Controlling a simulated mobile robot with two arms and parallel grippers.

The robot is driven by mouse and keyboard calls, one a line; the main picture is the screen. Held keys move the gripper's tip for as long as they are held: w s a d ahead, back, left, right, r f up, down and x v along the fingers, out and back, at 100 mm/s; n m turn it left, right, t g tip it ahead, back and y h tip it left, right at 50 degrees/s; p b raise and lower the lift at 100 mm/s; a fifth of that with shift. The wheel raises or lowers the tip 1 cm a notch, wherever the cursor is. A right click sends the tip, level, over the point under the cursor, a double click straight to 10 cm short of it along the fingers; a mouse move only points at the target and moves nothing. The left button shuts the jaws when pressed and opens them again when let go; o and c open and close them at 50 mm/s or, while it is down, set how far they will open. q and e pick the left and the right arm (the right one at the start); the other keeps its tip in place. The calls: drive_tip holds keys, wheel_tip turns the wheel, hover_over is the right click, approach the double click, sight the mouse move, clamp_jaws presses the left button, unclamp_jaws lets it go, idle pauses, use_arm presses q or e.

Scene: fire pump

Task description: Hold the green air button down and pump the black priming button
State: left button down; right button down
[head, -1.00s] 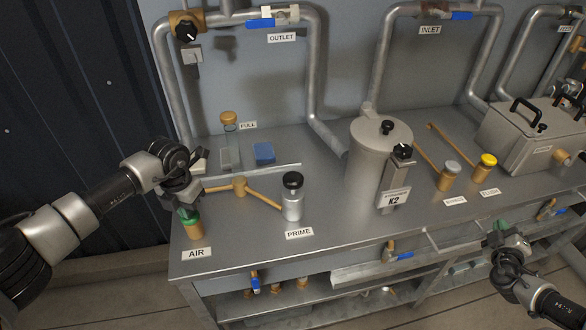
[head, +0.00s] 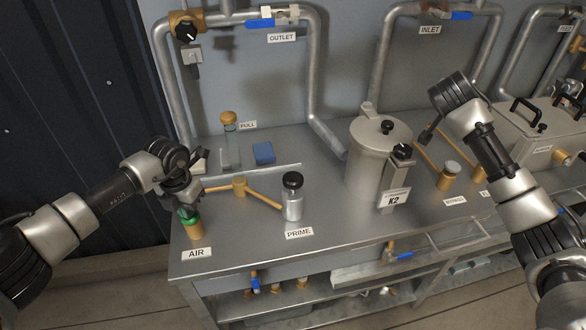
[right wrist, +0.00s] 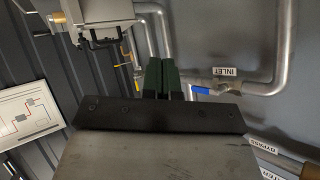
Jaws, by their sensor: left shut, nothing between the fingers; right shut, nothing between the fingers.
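The green air button (head: 190,220) tops a brass post by the AIR label at the bench's front left. My left gripper (head: 186,209) points down onto it, shut. It covers the button's top, so I cannot tell whether the button is pressed down. The black priming button (head: 292,180) caps a silver cylinder behind the PRIME label; nothing touches it, and it stands up. My right gripper, shut and empty in the right wrist view (right wrist: 160,78), is raised at the right, away from the priming button. Its fingertips are hard to make out in the head view.
The grey K2 canister (head: 372,160) stands right of the priming button, between it and my right arm. A blue block (head: 263,153) sits farther back. Pipes with blue-handled valves run along the wall.

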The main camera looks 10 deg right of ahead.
drive_tip(key=w+a+n+y, duration=0.1)
drive_tip(key=a, duration=0.4)
drive_tip(key=w+a+n+y, duration=0.1)
drive_tip(key=a+y, duration=0.1)
drive_tip(key=a, duration=0.3)
drive_tip(key=w+a+f+n+y, duration=0.1)
drive_tip(key=a+y, duration=0.1)
drive_tip(key=a, duration=0.4)
drive_tip(key=shift+f+n+g, duration=0.1)
drive_tip(key=shift+n+g, duration=0.2)
drive_tip(key=shift+n, duration=0.1)
drive_tip(key=a+n+y, duration=0.2)
drive_tip(key=a, duration=0.6)
wheel_tip(320, 180, up, 2)
drive_tip(key=n+g+y, duration=0.2)
drive_tip(key=n+g, duration=0.2)
drive_tip(key=n, duration=0.4)
hover_over(292, 176)
drive_tip(key=s, duration=0.4)
drive_tip(key=shift+w+r, duration=0.2)
drive_tip(key=x, duration=1.3)
drive_tip(key=shift+s, duration=0.35)
drive_tip(key=shift+f, duration=0.6)
